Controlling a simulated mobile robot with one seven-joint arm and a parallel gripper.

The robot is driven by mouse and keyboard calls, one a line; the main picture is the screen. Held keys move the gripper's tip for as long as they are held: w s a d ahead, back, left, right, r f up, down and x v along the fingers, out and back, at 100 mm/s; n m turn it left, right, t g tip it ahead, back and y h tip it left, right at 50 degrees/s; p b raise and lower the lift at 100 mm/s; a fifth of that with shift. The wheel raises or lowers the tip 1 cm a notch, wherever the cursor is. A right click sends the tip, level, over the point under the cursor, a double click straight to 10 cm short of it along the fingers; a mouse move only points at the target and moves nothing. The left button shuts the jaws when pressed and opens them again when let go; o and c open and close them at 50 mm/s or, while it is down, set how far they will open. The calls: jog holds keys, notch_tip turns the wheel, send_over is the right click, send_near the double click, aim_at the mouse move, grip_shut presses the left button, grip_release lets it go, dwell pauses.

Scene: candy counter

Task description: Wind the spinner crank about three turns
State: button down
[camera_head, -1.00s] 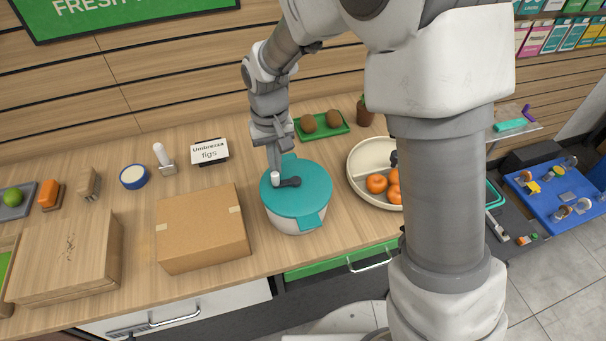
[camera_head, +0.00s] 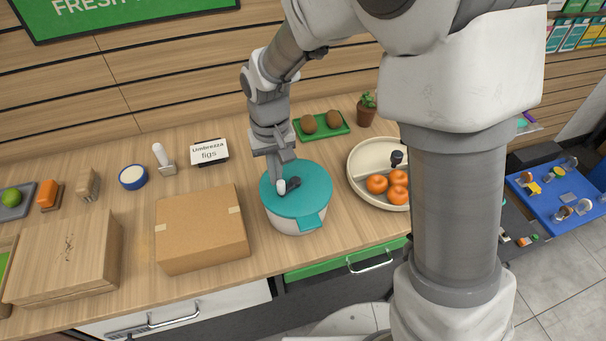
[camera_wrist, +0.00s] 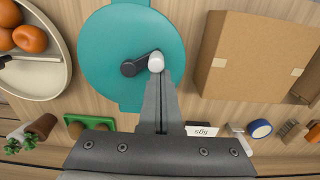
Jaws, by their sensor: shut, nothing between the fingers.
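The spinner (camera_head: 297,212) is a white bowl with a teal lid (camera_head: 308,181), standing on the counter right of the cardboard box. Its dark crank arm (camera_head: 293,182) sits on the lid and carries a white upright knob (camera_head: 281,187). In the wrist view the crank arm (camera_wrist: 134,67) points from the lid's middle toward the knob (camera_wrist: 156,62) on the right. My gripper (camera_head: 278,179) is shut and points down at the knob. Its fingertips (camera_wrist: 160,76) are right beside the knob, with nothing between them; whether they touch it I cannot tell.
A cardboard box (camera_head: 201,228) stands close left of the spinner. A round divided tray (camera_head: 362,192) with oranges (camera_head: 377,184) is on the right. Behind are a green tray (camera_head: 339,130) with brown fruit, a potted plant (camera_head: 366,110) and a figs sign (camera_head: 209,151).

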jog(key=shift+s+d, duration=0.35)
jog(key=shift+s, duration=0.25)
jog(key=shift+s+d, duration=0.5)
jog(key=shift+d, duration=0.15)
jog(key=shift+d, duration=0.1)
jog(key=shift+s+d, duration=0.25)
jog(key=shift+d, duration=0.4)
